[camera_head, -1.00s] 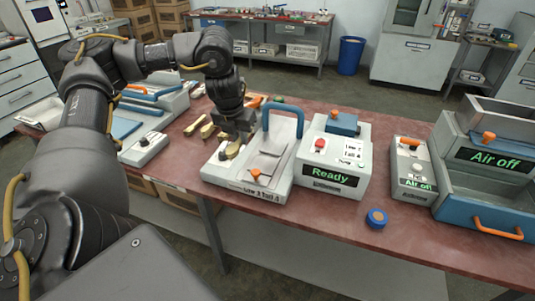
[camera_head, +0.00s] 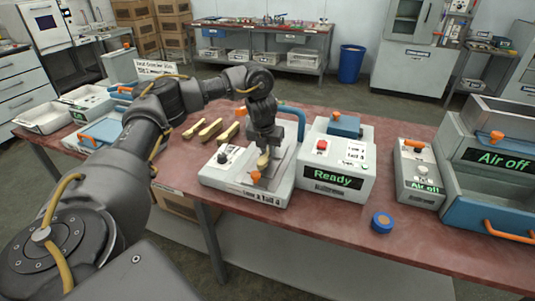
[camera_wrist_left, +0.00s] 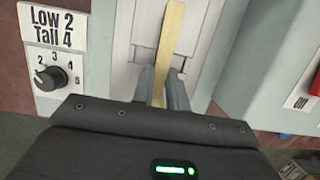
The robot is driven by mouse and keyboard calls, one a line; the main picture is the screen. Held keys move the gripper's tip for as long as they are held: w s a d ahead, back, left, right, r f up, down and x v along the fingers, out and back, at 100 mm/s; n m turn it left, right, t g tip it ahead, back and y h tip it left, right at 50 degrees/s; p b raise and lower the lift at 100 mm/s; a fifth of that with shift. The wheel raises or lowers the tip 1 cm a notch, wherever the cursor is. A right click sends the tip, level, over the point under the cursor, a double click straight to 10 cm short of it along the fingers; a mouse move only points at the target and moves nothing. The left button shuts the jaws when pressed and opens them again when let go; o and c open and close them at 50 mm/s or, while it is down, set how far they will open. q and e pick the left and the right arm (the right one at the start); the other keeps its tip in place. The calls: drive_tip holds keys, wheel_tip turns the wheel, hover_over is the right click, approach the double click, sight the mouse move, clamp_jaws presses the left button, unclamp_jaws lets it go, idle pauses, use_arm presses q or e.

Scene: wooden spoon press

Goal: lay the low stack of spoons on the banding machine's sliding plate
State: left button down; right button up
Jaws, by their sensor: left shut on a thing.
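My left gripper (camera_head: 264,148) is shut on a stack of pale wooden spoons (camera_head: 263,161), above the white banding machine (camera_head: 214,178). The left wrist view shows the stack (camera_wrist_left: 171,40) lengthwise between the fingers (camera_wrist_left: 160,92), over the light sliding plate (camera_wrist_left: 118,45). I cannot tell whether the stack touches the plate. The machine's black dial (camera_wrist_left: 51,77) sits left of the gripper, beside a label reading "Low 2 Tall 4". The arm hides part of the plate in the head view. My right gripper is not in view.
Several wooden spoons (camera_head: 210,130) lie on the red table left of the machine. A unit reading "Ready" (camera_head: 334,178) stands close on the right. A blue roll (camera_head: 382,221) lies near the front edge.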

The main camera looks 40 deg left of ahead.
use_arm(q)
drive_tip(key=shift+f, duration=0.55)
drive_tip(key=shift+a, duration=0.1)
drive_tip(key=c, duration=1.4)
unclamp_jaws()
drive_tip(key=shift+f, duration=0.1)
